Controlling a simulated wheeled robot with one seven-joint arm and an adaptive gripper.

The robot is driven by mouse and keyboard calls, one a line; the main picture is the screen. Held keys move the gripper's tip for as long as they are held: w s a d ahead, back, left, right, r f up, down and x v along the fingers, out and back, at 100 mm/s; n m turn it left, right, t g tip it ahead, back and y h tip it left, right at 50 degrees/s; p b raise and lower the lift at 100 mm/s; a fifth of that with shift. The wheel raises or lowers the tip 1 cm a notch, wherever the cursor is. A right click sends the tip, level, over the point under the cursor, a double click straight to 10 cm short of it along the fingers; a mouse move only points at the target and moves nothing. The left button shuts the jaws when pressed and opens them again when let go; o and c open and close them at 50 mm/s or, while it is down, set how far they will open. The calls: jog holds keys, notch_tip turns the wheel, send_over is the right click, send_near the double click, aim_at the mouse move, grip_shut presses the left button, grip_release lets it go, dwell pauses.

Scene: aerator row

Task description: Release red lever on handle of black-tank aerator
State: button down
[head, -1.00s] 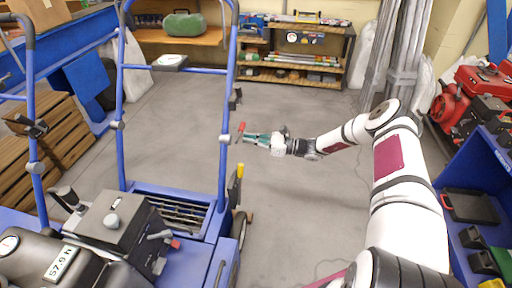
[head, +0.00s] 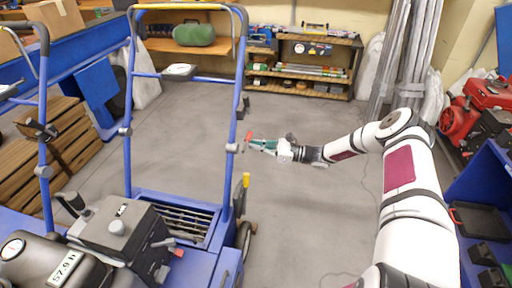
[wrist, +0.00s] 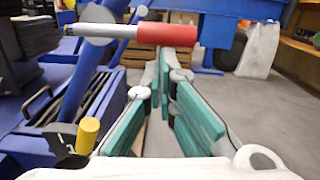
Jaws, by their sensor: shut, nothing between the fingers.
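The aerator with the dark tank (head: 30,256) stands at the lower left in the head view. Its blue tubular handle (head: 237,105) rises to the left of my gripper. The red lever (head: 248,135) sticks out from the handle's right upright. In the wrist view the red lever (wrist: 167,34) is a red grip on a grey rod, lying roughly level across the picture's top, just beyond my fingertips. My gripper (head: 253,144) has teal fingers, shut and empty, pointing at the lever from the right. In the wrist view my gripper (wrist: 164,62) appears just below the red grip; I cannot tell whether they touch.
A yellow-tipped part (head: 246,180) stands below the lever; it also shows in the wrist view (wrist: 88,130). Wooden shelves (head: 300,65) are at the back. Red machines (head: 470,115) and a blue bench are at the right. The grey floor behind my gripper is clear.

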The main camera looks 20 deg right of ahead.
jog(key=shift+w+d+r+n, duration=0.1)
jog(key=shift+r+n, duration=0.15)
jog(key=shift+n, duration=0.15)
notch_tip(320, 180, up, 9)
jog(key=s+a+n+g+p, duration=0.1)
jog(key=n+p, duration=0.4)
jog(key=n, duration=0.9)
jog(key=shift+s, duration=0.45)
jog(key=shift+a+f, duration=0.1)
